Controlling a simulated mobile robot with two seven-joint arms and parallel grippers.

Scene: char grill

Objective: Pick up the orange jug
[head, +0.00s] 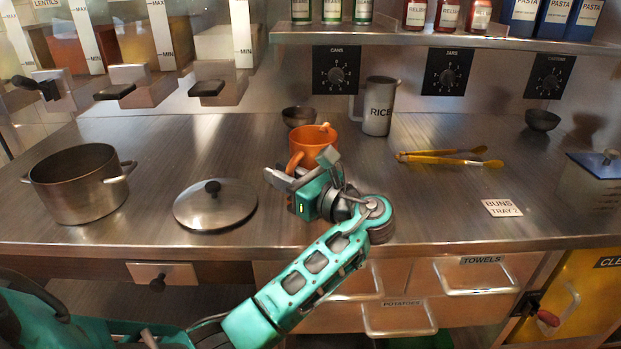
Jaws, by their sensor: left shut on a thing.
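The orange jug (312,140) stands upright on the metal counter, near the middle of the head view. Its handle (294,161) faces the front left, towards my gripper. My left gripper (279,174) is at the near side of the jug and is shut on the jug's handle. Its wrist hides part of the jug's lower front. I cannot tell whether the jug's base is clear of the counter. My right gripper is not in view.
A pot (80,188) and a lid (214,205) stand left on the counter (440,215). Behind the jug are a dark bowl (298,116) and a RICE jug (378,107). Yellow tongs (448,157) lie to the right. A shelf (440,37) with bottles overhangs the back.

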